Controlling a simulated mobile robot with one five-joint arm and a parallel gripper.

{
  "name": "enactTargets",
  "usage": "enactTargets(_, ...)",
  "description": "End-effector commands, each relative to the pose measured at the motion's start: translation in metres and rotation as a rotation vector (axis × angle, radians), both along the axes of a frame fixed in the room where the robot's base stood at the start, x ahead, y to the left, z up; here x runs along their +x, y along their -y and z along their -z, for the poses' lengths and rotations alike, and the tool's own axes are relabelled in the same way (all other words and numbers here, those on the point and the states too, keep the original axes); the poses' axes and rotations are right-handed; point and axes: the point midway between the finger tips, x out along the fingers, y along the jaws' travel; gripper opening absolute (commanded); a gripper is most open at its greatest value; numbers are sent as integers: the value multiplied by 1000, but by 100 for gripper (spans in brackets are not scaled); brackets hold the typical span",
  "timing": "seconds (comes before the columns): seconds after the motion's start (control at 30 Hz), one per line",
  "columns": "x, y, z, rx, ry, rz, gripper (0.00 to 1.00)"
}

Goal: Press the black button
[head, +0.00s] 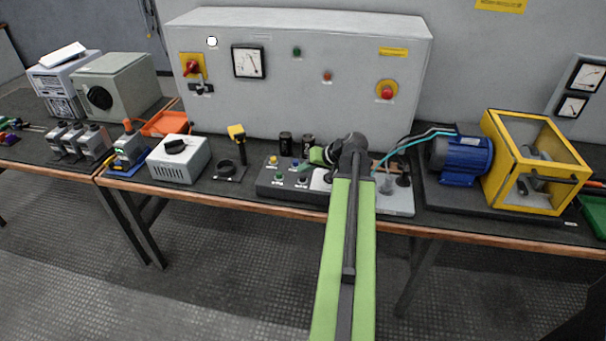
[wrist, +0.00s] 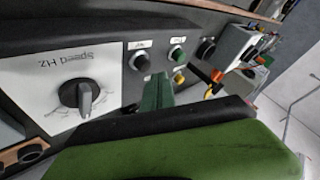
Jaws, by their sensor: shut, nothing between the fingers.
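The control box (head: 262,188) stands at the front of the bench, with several small buttons on top. The black button (head: 302,180) appears on its front row, right of a green button (head: 279,176); it also shows in the wrist view (wrist: 139,61) with a pale ring. My gripper (head: 317,155) is shut and empty, over the right part of the box. In the wrist view its dark green fingers (wrist: 157,88) appear just beside the black button; I cannot tell their height above it. A yellow button (head: 274,160) and a blue button (head: 295,162) sit behind.
A speed knob (wrist: 85,97) on a white panel lies beside the button in the wrist view. A grey cabinet (head: 300,90) rises behind the bench. A yellow-framed motor unit (head: 490,120) stands right, and a grey box (head: 178,166) stands left.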

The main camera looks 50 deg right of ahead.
Motion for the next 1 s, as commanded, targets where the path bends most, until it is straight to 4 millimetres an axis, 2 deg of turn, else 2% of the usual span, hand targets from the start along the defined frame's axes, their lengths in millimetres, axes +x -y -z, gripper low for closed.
enactTargets(0.27,0,0,-3,0,0,0,0)
enactTargets(0.73,0,0,-50,0,0,0,0)
enactTargets(1.0,0,0,-49,0,0,0,0)
